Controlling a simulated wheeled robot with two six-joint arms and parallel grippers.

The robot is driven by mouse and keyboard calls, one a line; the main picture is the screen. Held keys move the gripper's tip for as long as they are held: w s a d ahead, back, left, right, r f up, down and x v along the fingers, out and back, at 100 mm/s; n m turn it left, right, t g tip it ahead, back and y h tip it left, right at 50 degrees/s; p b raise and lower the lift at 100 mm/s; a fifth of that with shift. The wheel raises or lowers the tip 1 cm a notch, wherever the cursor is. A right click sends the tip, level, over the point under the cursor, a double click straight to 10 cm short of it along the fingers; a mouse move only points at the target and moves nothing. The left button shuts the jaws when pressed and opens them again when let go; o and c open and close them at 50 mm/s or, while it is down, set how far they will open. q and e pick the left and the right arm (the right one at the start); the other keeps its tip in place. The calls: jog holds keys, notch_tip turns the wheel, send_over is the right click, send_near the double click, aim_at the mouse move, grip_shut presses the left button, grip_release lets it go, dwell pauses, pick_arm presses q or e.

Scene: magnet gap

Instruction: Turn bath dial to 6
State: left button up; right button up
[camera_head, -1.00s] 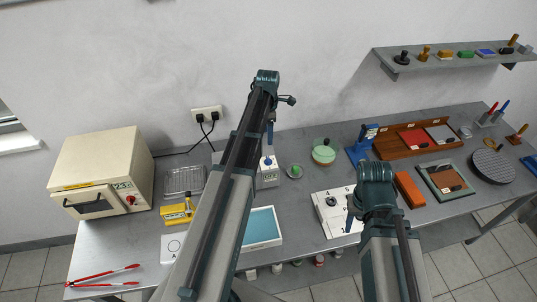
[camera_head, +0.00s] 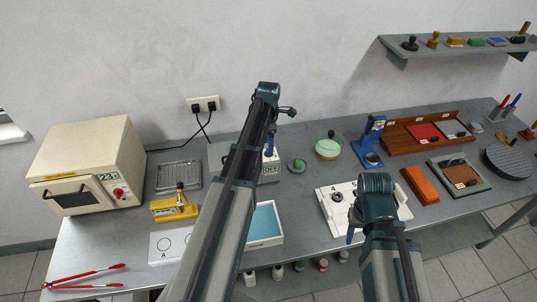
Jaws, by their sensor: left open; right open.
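A small grey-white box (camera_head: 269,174) with dark marks on its front stands behind my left arm and is partly hidden. I cannot tell whether it is the bath, and no dial numbers are readable. My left gripper (camera_head: 270,146) shows only as a blue part at the top of this box. Contact cannot be told. A cream oven-like box (camera_head: 92,160) at the left has a red knob (camera_head: 118,192) and a display that seems to read 23. My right gripper (camera_head: 350,234) shows as a blue part at the front edge of a white board (camera_head: 335,219). Most of it is hidden behind its arm.
On the grey bench are a yellow block device (camera_head: 174,207), a wire rack (camera_head: 178,176), red tongs (camera_head: 85,277), a blue-lined tray (camera_head: 265,241), a green-filled dish (camera_head: 328,147) and an orange block (camera_head: 420,185). A wall shelf (camera_head: 455,47) holds stamps and blocks at the upper right.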

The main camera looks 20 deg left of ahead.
pick_arm(q)
notch_tip(320, 180, down, 2)
jog(key=shift+f+b, duration=0.1)
jog(key=shift+b, duration=0.5)
grip_shut()
